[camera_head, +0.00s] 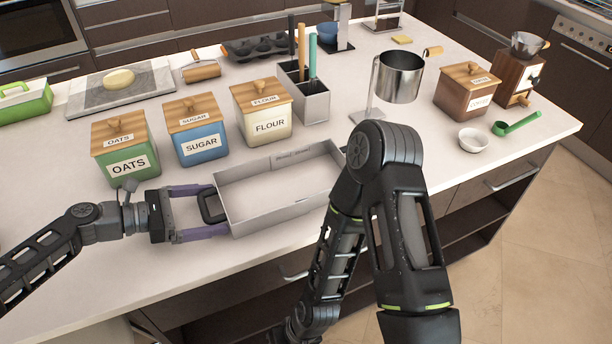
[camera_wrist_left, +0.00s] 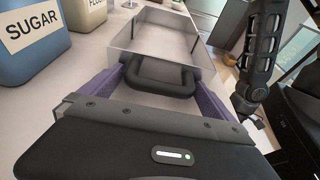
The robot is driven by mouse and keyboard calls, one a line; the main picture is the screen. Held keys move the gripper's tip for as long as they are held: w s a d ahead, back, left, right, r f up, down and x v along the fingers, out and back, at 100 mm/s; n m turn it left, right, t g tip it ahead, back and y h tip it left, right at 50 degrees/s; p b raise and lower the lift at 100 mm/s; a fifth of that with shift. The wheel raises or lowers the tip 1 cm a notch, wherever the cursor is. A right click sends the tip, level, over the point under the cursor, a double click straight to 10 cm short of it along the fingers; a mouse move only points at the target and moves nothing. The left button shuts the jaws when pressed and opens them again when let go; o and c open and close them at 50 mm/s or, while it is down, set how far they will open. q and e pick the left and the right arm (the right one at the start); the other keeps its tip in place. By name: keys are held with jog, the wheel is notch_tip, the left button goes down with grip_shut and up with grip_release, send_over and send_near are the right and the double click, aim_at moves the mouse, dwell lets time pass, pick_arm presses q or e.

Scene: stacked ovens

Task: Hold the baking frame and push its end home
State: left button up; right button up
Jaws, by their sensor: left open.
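The baking frame (camera_head: 275,207) is a shallow grey rectangular frame with thin walls, lying on the counter below the canisters. A black loop handle (camera_head: 209,206) sticks out from its left end. My left gripper (camera_head: 218,209) is open at that end, with its purple fingers on either side of the handle. In the left wrist view the handle (camera_wrist_left: 160,76) lies between the two spread fingers, and the frame (camera_wrist_left: 152,52) extends beyond them. I cannot tell whether a finger touches the frame. My right arm stands folded over the frame's right end and hides part of it; its gripper is out of view.
Oats (camera_head: 126,153), sugar (camera_head: 197,131) and flour (camera_head: 263,111) canisters stand behind the frame. A utensil holder (camera_head: 304,103) and a metal cup on a stand (camera_head: 399,78) are farther back. The counter's front edge runs close below the frame. Bare counter lies at the left.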

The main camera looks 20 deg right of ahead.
pick_arm(q)
jog(key=c, duration=0.7)
jog(key=shift+c, duration=0.2)
dwell(0.7)
